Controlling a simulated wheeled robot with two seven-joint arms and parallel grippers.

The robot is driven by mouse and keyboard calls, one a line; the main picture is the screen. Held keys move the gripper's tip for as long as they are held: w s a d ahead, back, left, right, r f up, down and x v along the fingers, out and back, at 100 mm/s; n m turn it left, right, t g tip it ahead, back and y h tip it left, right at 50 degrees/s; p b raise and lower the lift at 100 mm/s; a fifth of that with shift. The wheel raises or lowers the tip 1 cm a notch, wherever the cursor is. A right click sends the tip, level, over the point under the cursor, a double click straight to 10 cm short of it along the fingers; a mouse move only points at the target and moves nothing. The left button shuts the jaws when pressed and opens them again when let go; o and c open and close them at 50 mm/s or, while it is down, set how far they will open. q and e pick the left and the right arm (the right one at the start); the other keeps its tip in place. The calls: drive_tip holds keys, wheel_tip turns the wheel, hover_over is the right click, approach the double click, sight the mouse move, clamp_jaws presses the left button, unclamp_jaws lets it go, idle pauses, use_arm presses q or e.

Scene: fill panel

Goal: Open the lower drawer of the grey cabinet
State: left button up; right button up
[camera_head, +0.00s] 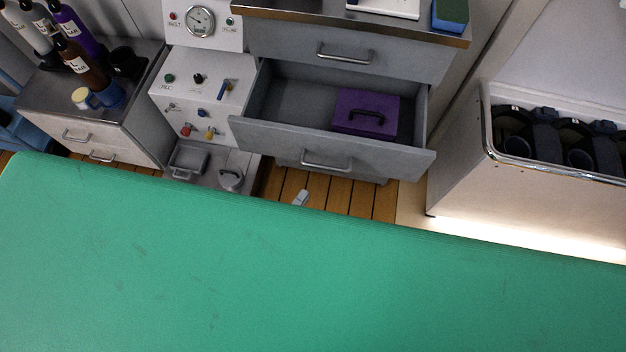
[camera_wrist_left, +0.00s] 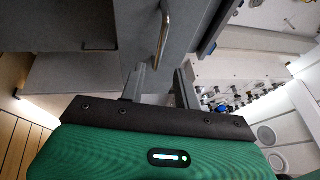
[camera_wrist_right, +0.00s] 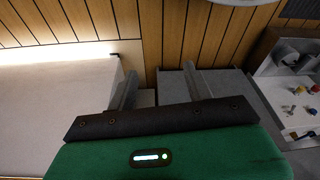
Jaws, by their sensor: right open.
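The grey cabinet (camera_head: 258,40) stands at the back centre of the head view. Its upper drawer (camera_head: 290,45) is shut. Its lower drawer (camera_head: 385,155) is pulled well out, and a purple case (camera_head: 350,118) with a black handle lies inside. The lower drawer's bar handle (camera_head: 327,162) is free of any gripper in the head view. My left gripper (camera_wrist_left: 160,78) is open, with a metal bar handle (camera_wrist_left: 164,42) on a grey front just beyond its fingertips. My right gripper (camera_wrist_right: 158,88) is open and empty, facing the wooden floor.
A white panel (camera_head: 230,92) with knobs and a gauge stands left of the open drawer. A low cabinet (camera_head: 120,135) with bottles is further left. A white bin (camera_head: 460,175) with dark contents is at the right. A large green surface fills the front.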

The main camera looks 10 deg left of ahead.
use_arm(q)
drive_tip(key=v, duration=0.3)
drive_tip(key=shift+s+a, duration=0.1)
drive_tip(key=shift+s, duration=0.15)
use_arm(e)
drive_tip(key=shift+r, duration=0.4)
use_arm(q)
drive_tip(key=shift+f, duration=0.1)
use_arm(e)
drive_tip(key=shift+f, duration=0.15)
